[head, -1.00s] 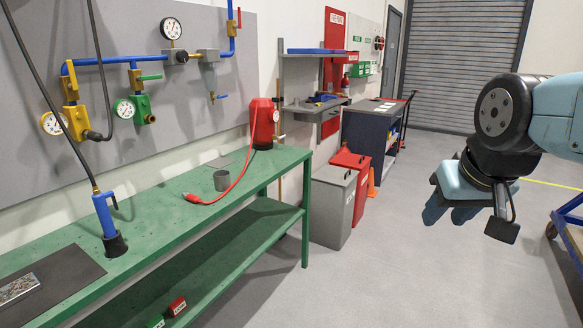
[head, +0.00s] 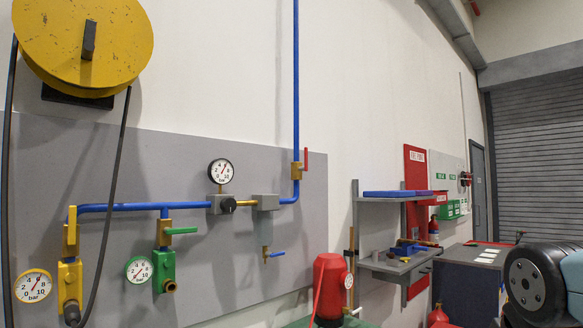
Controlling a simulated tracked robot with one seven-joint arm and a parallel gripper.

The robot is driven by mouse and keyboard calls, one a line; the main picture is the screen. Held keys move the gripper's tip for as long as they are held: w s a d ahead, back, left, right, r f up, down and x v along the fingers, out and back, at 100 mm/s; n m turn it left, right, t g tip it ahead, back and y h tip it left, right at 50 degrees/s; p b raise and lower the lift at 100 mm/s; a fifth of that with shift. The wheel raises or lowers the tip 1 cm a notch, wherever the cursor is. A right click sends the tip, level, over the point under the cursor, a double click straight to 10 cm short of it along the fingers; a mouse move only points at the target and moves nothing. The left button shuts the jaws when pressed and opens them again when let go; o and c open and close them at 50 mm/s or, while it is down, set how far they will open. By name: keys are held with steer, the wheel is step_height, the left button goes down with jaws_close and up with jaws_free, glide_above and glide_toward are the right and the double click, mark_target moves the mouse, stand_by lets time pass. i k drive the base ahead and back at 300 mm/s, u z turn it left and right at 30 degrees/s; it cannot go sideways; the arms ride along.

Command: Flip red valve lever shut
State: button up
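The red valve lever (head: 306,159) is on a brass valve (head: 296,170) on the blue vertical pipe (head: 296,80), right of the grey wall panel's middle. The lever points up and down, roughly parallel to the pipe and just right of it. My gripper is out of view; only part of my arm shows at the lower right corner, well right of and below the lever.
Other levers are yellow (head: 71,226), green (head: 182,231) and blue (head: 277,254). A yellow hose reel (head: 80,45) hangs at upper left. A red tank (head: 328,290) stands below the panel. A shelf (head: 390,265) and grey cabinet (head: 468,262) stand to the right.

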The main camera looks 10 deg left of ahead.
mark_target(305, 169)
steer(key=u, duration=0.3)
steer(key=i, duration=1.7)
steer(key=u, duration=0.05)
steer(key=k, duration=1.25)
steer(key=u, duration=0.6)
steer(key=i, duration=0.9)
steer(key=u, duration=0.1)
